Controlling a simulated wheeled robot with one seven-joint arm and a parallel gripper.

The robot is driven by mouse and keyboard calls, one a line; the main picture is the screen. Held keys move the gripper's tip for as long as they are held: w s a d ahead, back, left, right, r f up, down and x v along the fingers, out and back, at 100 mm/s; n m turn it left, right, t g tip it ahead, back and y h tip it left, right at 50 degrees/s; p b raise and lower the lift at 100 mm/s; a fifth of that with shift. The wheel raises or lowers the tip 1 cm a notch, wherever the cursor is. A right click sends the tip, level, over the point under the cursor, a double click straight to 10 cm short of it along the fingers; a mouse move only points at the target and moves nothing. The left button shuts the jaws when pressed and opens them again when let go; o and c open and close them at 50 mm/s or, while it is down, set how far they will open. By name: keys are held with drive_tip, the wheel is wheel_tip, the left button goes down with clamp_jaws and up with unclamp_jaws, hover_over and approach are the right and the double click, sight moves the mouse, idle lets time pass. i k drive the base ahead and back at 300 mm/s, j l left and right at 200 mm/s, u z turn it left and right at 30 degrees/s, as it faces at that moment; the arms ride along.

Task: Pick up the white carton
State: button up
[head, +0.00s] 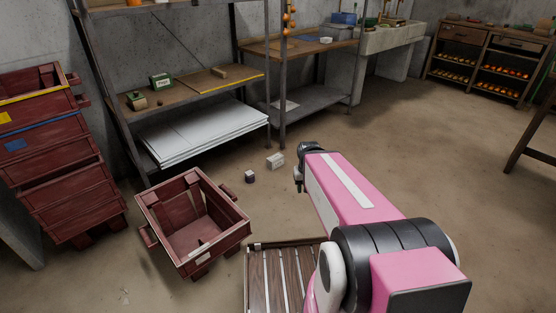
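A small white carton (275,161) lies on the concrete floor, in front of the metal shelving and left of my arm. My gripper (299,184) is the dark end of the pink arm, a little right of and nearer than the carton in the picture. It appears apart from the carton. The arm hides much of the gripper, so its fingers cannot be made out.
A small dark item with a pale top (250,177) sits on the floor left of the carton. An open red crate (165,250) stands nearer, with stacked red crates (75,190) at left. A slatted wooden piece (262,280) lies below.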

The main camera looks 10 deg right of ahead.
sight(276, 161)
drive_tip(key=i+l+u, duration=0.15)
drive_tip(key=l, duration=0.15)
drive_tip(key=i+l+u, duration=0.15)
drive_tip(key=l, duration=0.2)
drive_tip(key=i+l+u, duration=0.25)
drive_tip(key=i+l, duration=0.15)
drive_tip(key=l, duration=0.2)
drive_tip(key=i+l+u, duration=0.1)
drive_tip(key=l, duration=0.25)
drive_tip(key=i+l+u, duration=0.1)
drive_tip(key=i+l, duration=0.15)
drive_tip(key=i+l+u, duration=0.1)
drive_tip(key=l, duration=0.35)
drive_tip(key=i+l+u, duration=0.15)
drive_tip(key=l, duration=0.2)
drive_tip(key=i+l+u, duration=0.1)
drive_tip(key=l, duration=0.3)
drive_tip(key=i+l+u, duration=0.1)
drive_tip(key=l, duration=0.3)
